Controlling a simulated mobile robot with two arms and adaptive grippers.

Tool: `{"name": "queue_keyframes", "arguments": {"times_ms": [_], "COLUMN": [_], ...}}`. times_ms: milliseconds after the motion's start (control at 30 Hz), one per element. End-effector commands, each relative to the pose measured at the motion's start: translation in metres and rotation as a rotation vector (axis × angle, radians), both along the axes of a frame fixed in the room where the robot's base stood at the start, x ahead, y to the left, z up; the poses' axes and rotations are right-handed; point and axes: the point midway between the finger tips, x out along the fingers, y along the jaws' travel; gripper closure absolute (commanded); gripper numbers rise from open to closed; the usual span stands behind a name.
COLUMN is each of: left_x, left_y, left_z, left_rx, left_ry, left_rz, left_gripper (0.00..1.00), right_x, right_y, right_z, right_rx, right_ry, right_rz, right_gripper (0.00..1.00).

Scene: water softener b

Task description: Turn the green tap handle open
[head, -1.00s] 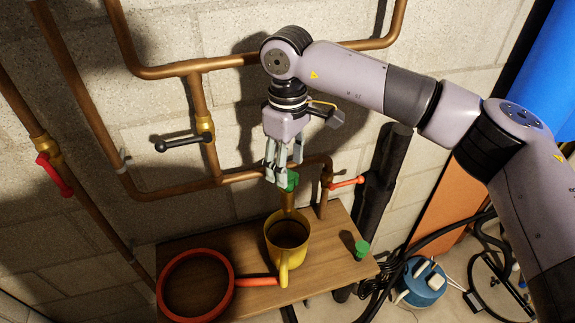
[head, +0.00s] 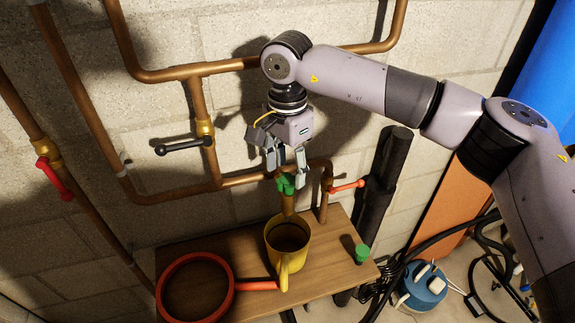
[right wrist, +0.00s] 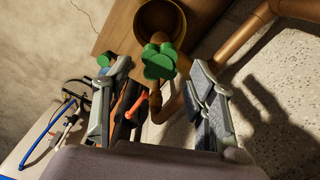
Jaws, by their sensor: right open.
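The green tap handle (head: 286,183) sits on a copper tap above the shelf, below the horizontal copper pipe. My right gripper (head: 285,175) is open, pointing down just above the handle. In the right wrist view the lobed green handle (right wrist: 159,62) shows ahead of the gap between the open fingers (right wrist: 164,95), which look apart from it. A yellow mug (head: 284,240) stands on the shelf below the tap. My left gripper is not in view.
The wooden shelf (head: 335,262) also holds a red-rimmed round pan (head: 232,290) and a small green object (head: 362,253). A red-handled valve (head: 346,186) is close on the right, a black-handled valve (head: 184,146) on the left. A black vertical pipe (head: 384,185) stands further right.

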Motion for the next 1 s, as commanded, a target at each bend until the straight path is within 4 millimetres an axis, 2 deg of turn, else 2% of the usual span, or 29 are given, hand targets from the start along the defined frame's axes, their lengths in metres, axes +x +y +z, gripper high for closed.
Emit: {"name": "queue_keyframes", "arguments": {"times_ms": [200, 333, 1000], "left_x": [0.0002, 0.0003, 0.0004], "left_y": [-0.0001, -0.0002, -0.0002], "left_z": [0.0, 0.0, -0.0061], "left_rx": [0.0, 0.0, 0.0], "left_ry": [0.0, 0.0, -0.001], "left_rz": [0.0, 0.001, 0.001], "left_gripper": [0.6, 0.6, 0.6], "right_x": [0.0003, 0.0002, -0.001], "right_y": [0.0, 0.0001, -0.0005], "right_z": [0.0002, 0.0001, -0.0008], "right_rx": [0.0, 0.0, 0.0], "right_ry": [0.0, 0.0, 0.0], "right_rz": [-0.496, -0.739, -0.746], "right_gripper": [0.48, 0.48, 0.48]}}
